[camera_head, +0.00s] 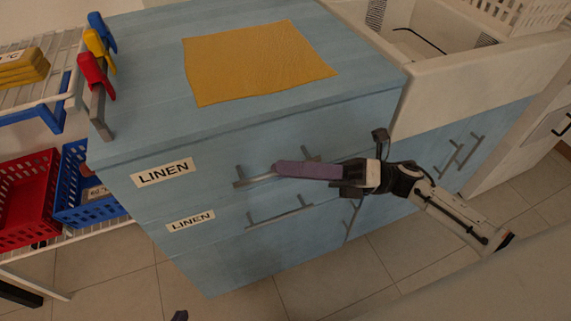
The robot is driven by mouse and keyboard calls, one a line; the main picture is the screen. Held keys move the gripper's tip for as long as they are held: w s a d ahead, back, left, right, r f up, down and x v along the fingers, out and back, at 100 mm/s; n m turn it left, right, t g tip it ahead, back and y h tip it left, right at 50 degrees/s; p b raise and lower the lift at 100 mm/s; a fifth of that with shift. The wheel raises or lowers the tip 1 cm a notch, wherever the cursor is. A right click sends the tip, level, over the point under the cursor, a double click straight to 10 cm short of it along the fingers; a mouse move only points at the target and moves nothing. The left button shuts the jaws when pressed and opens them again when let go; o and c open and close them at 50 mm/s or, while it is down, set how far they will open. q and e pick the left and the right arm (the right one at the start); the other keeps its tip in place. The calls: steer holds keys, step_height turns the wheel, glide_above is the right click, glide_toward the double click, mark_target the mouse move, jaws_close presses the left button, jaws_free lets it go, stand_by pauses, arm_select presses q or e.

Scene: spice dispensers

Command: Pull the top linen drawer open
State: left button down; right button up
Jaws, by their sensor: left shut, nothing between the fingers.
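The blue cabinet's top drawer (215,165) carries a LINEN label and appears flush and shut. Its grey bar handle (252,181) is partly hidden behind my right gripper (290,169). That gripper comes in from the right, with a long purple piece at its front across the handle's right part. I cannot tell whether the purple piece is its fingers or something held, nor whether it touches the handle. Only a small dark tip of my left gripper (180,316) shows at the bottom edge, shut and empty, well below the drawers.
A second LINEN drawer (225,218) with its own handle lies below. A yellow cloth (255,62) lies on the cabinet top. A wire rack (60,95) with red (25,200) and blue baskets stands left. A sink (440,75) adjoins right. Tiled floor in front is clear.

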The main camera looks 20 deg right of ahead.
steer(key=shift+w+a+r, duration=0.1)
steer(key=shift+w+a, duration=0.05)
steer(key=shift+a, duration=0.35)
steer(key=shift+c, duration=0.3)
jaws_close()
